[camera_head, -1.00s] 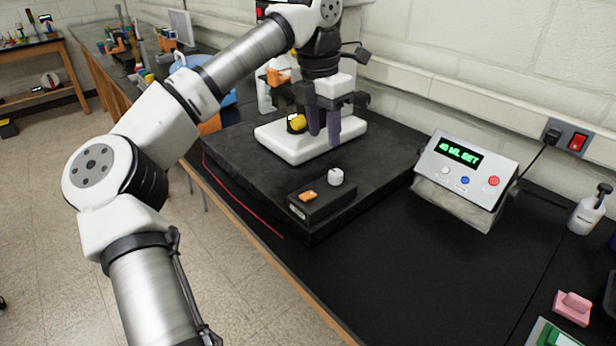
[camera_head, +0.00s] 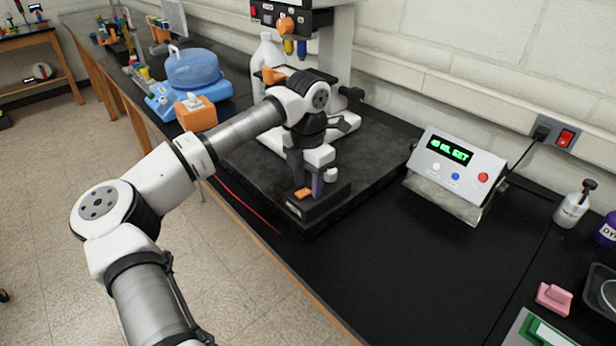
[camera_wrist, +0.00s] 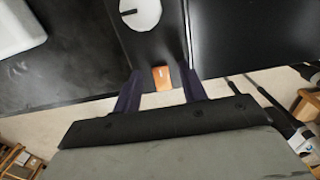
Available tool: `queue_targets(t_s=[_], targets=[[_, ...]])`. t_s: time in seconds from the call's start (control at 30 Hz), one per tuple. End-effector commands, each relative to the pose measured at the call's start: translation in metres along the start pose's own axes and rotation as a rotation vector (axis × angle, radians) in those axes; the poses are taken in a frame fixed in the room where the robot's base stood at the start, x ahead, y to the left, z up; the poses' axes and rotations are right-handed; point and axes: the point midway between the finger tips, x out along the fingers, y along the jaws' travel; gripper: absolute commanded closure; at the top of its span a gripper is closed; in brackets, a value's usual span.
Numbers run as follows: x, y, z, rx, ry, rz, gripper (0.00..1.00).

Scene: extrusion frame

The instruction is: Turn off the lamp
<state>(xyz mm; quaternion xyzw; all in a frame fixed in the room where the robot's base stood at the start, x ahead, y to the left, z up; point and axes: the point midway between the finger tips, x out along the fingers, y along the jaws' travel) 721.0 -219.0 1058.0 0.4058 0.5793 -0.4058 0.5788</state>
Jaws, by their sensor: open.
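A black control box (camera_head: 325,207) sits at the front corner of the dark raised slab, with an orange switch (camera_head: 303,193) and a white knob (camera_head: 331,174) on top. My gripper (camera_head: 309,188) points down over the box, its dark fingers around the switch in this view. In the wrist view the orange switch (camera_wrist: 162,78) lies between the two spread fingers, with nothing held. The round white knob (camera_wrist: 141,14) is just beyond. I cannot tell whether the fingers touch the box. The microscope stand (camera_head: 340,45) rises behind my arm, which partly hides it. No lamp glow is clear.
A meter with a green display (camera_head: 456,170) stands on the right, near a red wall switch (camera_head: 565,138). A pump bottle (camera_head: 573,206) and a pink block (camera_head: 554,298) are farther right. The black bench before the meter is clear.

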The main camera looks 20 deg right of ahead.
Motion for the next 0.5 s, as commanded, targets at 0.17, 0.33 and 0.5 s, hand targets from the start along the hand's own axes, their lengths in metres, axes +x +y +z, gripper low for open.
queue_targets(t_s=[0.17,0.33,0.5], targets=[[0.004,0.0,-0.0001,0.0,0.0,0.0,0.58],[0.004,0.0,-0.0002,0.0,0.0,0.0,0.59],[0.0038,0.0,-0.0001,0.0,0.0,0.0,0.82]])
